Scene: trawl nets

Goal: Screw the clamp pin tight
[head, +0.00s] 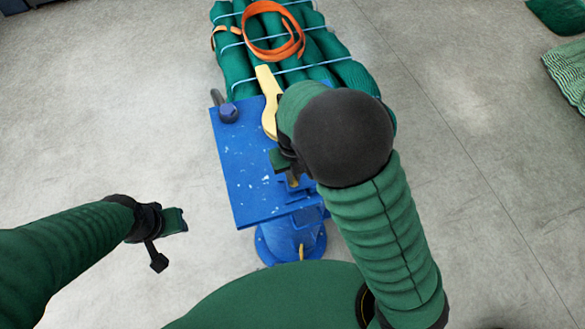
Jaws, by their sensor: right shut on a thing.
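A blue bench top (250,185) on a blue pedestal stands in front of me in the head view. Near its right front edge is a blue clamp part (298,190), partly hidden by my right forearm and hand. My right gripper (288,170) is over this spot, shut on a small brass-coloured piece (293,181), which looks like the clamp pin. Its lower part and thread are hidden. My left gripper (172,222) hangs in free air left of the bench, apart from it; its jaw opening is not clear.
Green net rolls (235,65) tied with pale cords lie behind the bench, with an orange strap (300,40) on top. Nets (570,75) lie far right.

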